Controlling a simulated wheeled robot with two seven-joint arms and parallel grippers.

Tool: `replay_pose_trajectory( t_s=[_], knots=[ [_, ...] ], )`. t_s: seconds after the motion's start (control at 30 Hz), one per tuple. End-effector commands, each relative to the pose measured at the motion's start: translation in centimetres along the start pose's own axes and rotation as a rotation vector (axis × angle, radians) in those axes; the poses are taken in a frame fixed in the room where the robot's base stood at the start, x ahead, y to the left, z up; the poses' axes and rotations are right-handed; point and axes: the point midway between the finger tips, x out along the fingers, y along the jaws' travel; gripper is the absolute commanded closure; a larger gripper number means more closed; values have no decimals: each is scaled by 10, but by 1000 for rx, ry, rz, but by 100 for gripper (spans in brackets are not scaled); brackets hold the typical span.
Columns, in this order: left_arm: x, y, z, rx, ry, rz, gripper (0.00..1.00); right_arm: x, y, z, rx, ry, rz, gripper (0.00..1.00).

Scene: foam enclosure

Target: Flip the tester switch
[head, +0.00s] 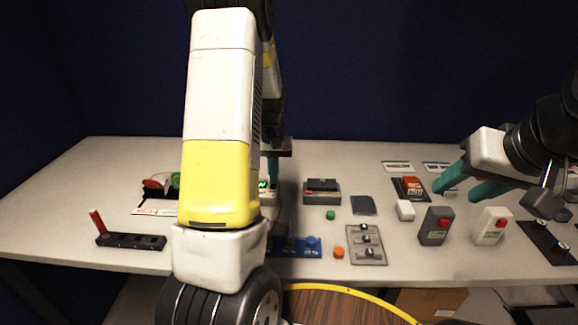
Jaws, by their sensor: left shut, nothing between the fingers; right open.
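My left arm crosses the middle of the head view, and its gripper (272,172) is shut and empty, pointing down behind the arm. Just by its fingertips is a device with a small green-lit display (263,184), which looks like the tester. The arm and gripper hide most of it, and I cannot see its switch or whether the fingers touch it. My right gripper (456,190) is open and empty over the right part of the table, with teal fingers spread near a red-topped module.
On the white table (90,205) are a dark box (322,191), a panel with knobs (366,244), a grey box with red button (437,225), a white one (492,226), and a black strip with red lever (130,240).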

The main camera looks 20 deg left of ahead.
Motion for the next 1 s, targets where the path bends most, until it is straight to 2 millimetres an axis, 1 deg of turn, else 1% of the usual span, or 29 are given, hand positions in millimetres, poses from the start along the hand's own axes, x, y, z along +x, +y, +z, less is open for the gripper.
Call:
replay_pose_trajectory(
  t_s=[0.03, 0.33, 0.67, 1.0],
  knots=[
    [2, 0, -1, 0, -1, 0, 100, 0, 0, 0, 0, 0, 0, 52],
    [3, 0, 2, 0, -3, -1, 100, 0, 0, 0, 0, 0, 0, 52],
    [-1, 0, 16, 0, -5, -1, 100, 0, 0, 0, 0, 0, 0, 52],
    [-3, 0, 15, 0, -2, -1, 100, 0, 0, 0, 0, 0, 0, 52]
  ],
)
